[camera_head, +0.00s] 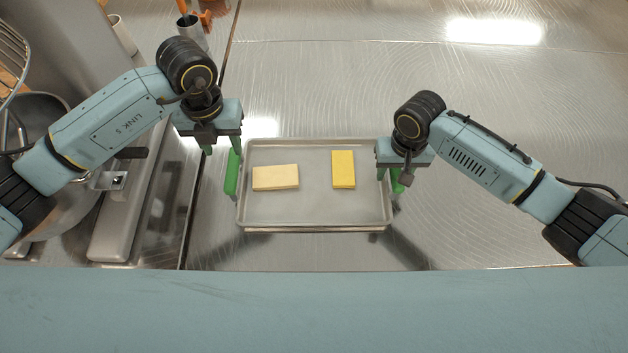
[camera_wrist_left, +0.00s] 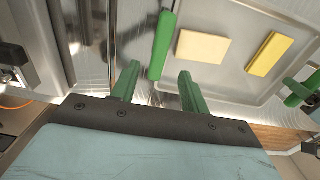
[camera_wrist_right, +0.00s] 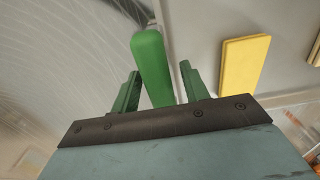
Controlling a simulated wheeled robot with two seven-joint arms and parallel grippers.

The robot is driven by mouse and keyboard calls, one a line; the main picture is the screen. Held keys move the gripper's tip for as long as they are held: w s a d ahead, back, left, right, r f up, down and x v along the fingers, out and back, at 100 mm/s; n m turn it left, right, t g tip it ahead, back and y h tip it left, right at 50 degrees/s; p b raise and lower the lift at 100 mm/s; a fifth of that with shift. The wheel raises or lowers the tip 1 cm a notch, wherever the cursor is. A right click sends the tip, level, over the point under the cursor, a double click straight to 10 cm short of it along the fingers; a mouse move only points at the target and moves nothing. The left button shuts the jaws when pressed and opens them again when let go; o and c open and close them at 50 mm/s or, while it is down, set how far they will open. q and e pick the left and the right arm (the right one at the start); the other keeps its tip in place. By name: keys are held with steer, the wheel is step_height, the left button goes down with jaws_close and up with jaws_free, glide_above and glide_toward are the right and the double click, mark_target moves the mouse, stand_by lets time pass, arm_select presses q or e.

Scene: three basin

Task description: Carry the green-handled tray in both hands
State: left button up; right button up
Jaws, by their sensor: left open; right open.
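A grey metal tray (camera_head: 315,218) lies on the steel counter with a green handle at each short end. Its left handle (camera_head: 232,173) shows clear of the gripper in the head view; its right handle (camera_wrist_right: 152,66) lies between the open fingers in the right wrist view. A pale block (camera_head: 275,178) and a yellow block (camera_head: 343,169) lie flat in the tray. My left gripper (camera_head: 225,146) is open just beyond the left handle, which stands ahead of its fingers in the left wrist view (camera_wrist_left: 162,46). My right gripper (camera_head: 396,178) is open over the right handle, partly hiding it.
A large metal bowl (camera_head: 50,215) and a grey appliance stand at the left. A metal cup (camera_head: 191,30) with orange-handled tools is at the back left. The steel counter (camera_head: 480,100) behind and right of the tray is clear.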

arm_select(q)
steer(key=shift+r, duration=0.65)
arm_select(e)
steer(key=shift+r, duration=0.1)
step_height(320, 180, up, 12)
arm_select(q)
steer(key=shift+s, duration=0.1)
